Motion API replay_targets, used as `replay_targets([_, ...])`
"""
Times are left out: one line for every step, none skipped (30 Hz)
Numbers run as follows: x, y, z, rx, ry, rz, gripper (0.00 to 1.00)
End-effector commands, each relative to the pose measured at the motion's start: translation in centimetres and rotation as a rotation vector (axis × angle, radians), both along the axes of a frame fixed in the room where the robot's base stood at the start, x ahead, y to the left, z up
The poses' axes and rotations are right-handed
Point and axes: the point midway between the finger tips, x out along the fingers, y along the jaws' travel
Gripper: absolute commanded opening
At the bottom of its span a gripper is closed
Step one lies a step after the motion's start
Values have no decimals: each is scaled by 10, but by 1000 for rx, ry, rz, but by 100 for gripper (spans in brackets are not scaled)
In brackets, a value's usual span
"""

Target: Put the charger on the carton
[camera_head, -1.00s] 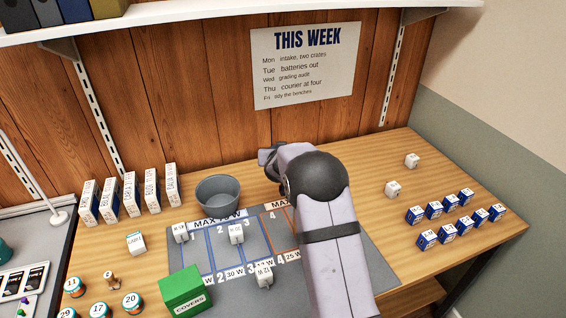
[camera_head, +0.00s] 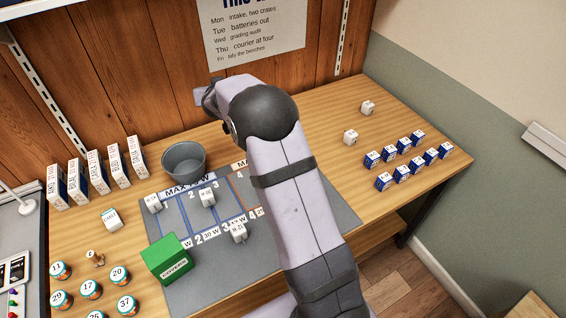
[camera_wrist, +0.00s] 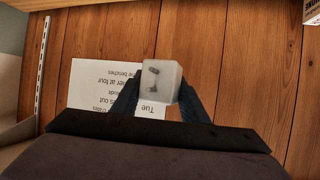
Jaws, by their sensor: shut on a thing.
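In the wrist view my gripper (camera_wrist: 160,95) is shut on a white charger (camera_wrist: 160,80) with two dark prongs on the face towards the camera. My gripper is raised near the wooden back wall. In the head view my arm hides the held charger. A green carton labelled COVERS (camera_head: 168,259) sits at the front left of the grey mat. Several slim upright cartons (camera_head: 97,171) stand in a row at the back left. I cannot tell which of these is the task's carton. The held charger touches none of them.
Other white chargers (camera_head: 207,197) stand on the grey mat (camera_head: 335,205). A grey pot (camera_head: 184,160) is behind it. Two white cubes (camera_head: 350,137) and several blue boxes (camera_head: 384,181) are at the right. Numbered jars (camera_head: 90,289) and a small white box (camera_head: 111,219) are at the left.

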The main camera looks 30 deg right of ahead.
Motion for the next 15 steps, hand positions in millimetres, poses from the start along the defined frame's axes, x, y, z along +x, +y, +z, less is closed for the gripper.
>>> replay_targets([-4,11,14,0,2,14,17])
replay_targets([-6,16,18,-1,3,21,17])
replay_targets([-11,22,18,-1,5,25,17])
replay_targets([-15,28,20,-1,4,30,17])
replay_targets([-21,32,19,-2,7,27,17])
replay_targets([-27,37,19,-2,6,26,17])
replay_targets([-34,39,17,-1,8,15,17])
replay_targets([-40,41,16,-1,8,6,17])
replay_targets([-50,40,13,-1,8,-16,17])
replay_targets([-57,40,12,-1,8,-33,17])
replay_targets([-65,38,8,-1,8,-57,17])
replay_targets([-77,34,5,-2,7,-94,17])
replay_targets([-88,30,0,-2,9,-129,17])
replay_targets([-99,25,-3,-3,8,-165,17])
replay_targets([-113,15,-10,-2,8,-219,17])
